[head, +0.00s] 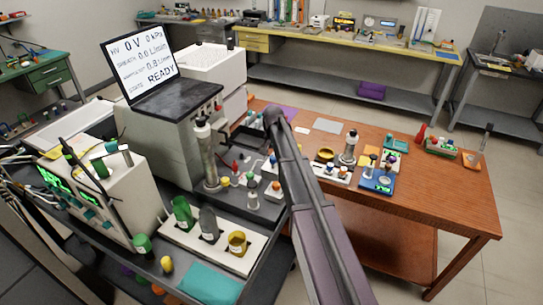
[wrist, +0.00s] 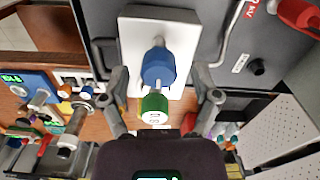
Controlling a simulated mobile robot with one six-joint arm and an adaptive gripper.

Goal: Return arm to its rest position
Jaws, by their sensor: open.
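My arm (head: 310,215) reaches up from the bottom of the head view over the gap between the grey bench and the wooden table. Its far end hides my gripper there. In the wrist view my gripper (wrist: 160,76) is open, with its fingers spread left and right. Between and beyond them are a blue cylinder (wrist: 158,68) and a green-and-white piece (wrist: 154,108), with visible gaps to both fingers. The blue cylinder stands against a white block (wrist: 135,35). I cannot tell how far the fingers are from them.
The wooden table (head: 450,195) holds several small instruments and vials. A grey instrument with a READY screen (head: 140,68) stands at left. A white rack (head: 215,240) with bottles is in front. The floor at right is clear.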

